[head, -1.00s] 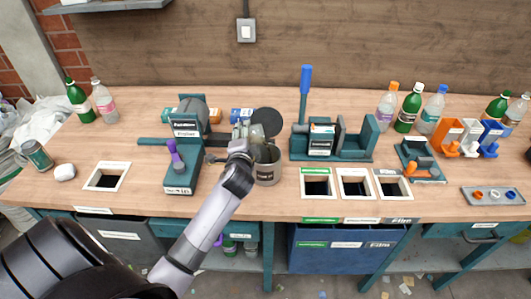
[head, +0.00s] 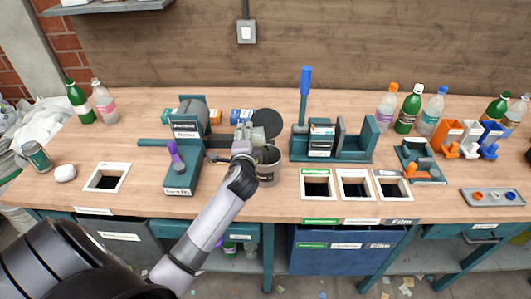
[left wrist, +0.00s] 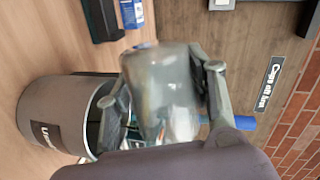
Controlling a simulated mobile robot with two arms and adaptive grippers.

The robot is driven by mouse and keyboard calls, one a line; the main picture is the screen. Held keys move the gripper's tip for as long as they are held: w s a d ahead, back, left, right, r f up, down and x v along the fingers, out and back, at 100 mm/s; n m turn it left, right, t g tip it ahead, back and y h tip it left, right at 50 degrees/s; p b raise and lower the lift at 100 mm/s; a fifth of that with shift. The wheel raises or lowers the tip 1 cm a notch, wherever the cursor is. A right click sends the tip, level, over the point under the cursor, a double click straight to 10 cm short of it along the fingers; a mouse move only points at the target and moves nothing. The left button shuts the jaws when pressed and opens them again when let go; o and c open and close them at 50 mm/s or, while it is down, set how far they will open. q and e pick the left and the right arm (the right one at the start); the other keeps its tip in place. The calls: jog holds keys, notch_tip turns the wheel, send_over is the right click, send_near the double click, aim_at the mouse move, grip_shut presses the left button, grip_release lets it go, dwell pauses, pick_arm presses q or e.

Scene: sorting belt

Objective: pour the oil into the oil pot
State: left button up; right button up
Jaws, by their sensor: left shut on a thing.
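The oil pot (head: 268,176) is a grey open-topped can on the bench in front of the dark round lid (head: 265,122). The pot also shows at the left of the left wrist view (left wrist: 52,118), its rim and part of its inside visible. My left gripper (head: 252,137) is above the pot, at its back left rim. It is shut on a cloudy, see-through jar (left wrist: 163,92), held between the two fingers. I cannot tell how much oil is in the jar or whether any is flowing. My right gripper is not in view.
A teal press-like machine (head: 183,155) stands left of the pot, and a teal fixture with a blue-handled lever (head: 305,80) stands right. Square bench openings (head: 317,173) lie to the right front. Several bottles (head: 408,108) stand at the back right.

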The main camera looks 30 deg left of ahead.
aim_at(261, 134)
pick_arm(q)
jog(key=shift+w+d+r+m+p, duration=0.15)
jog(key=shift+r+m+p, duration=0.2)
jog(key=shift+m+p, duration=0.25)
dwell(0.3)
jog(key=shift+d+f+m+g+y, duration=0.2)
jog(key=shift+f+m+g+y, duration=0.1)
jog(key=shift+f+m, duration=0.15)
jog(key=shift+w+d+r+m+y+p, duration=0.25)
jog(key=shift+d+r+m+y+p, duration=0.1)
jog(key=shift+m+p, duration=0.45)
jog(key=shift+w+d+r+m+y+p, duration=0.25)
jog(key=shift+r+m+p, duration=0.1)
jog(key=shift+m+p, duration=0.35)
jog(key=m+p, duration=0.1)
jog(key=d+m+y+p, duration=0.1)
jog(key=m, duration=0.1)
jog(key=shift+w+d+r, duration=0.25)
jog(key=shift+w+r, duration=0.15)
jog(key=shift+w+d+f+m, duration=0.1)
jog(key=shift+d+m, duration=0.05)
jog(key=shift+m, duration=0.1)
jog(key=shift+w+d+m+g+y, duration=0.2)
jog(key=shift+d+m+g+y, duration=0.15)
jog(key=shift+m, duration=0.35)
